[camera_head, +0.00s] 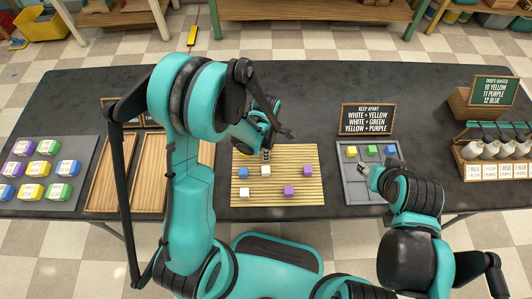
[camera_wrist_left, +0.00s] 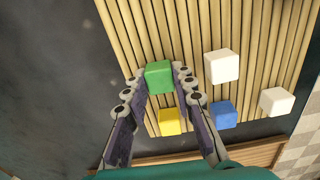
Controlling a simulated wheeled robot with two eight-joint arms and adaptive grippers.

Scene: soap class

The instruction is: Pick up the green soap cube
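A green soap cube (camera_wrist_left: 159,76) sits on the slatted wooden mat (camera_wrist_left: 290,40) in the left wrist view. My left gripper (camera_wrist_left: 162,80) has its two fingers on either side of this cube, spread slightly wider than it; a firm grip does not show. In the head view, my left gripper (camera_head: 267,154) is low over the back of the mat, and that cube is hidden behind it. Another green cube (camera_head: 372,150) lies in the grey compartment tray (camera_head: 357,192) at right. My right gripper (camera_head: 362,170) is over that tray; its finger opening is too small to judge.
A yellow cube (camera_wrist_left: 169,121), a blue cube (camera_wrist_left: 223,114) and two white cubes are close by on the mat. Purple cubes (camera_head: 288,190) lie at its right. A keep-apart sign (camera_head: 367,119) stands behind the tray. Wooden trays (camera_head: 154,165) stand left of the mat.

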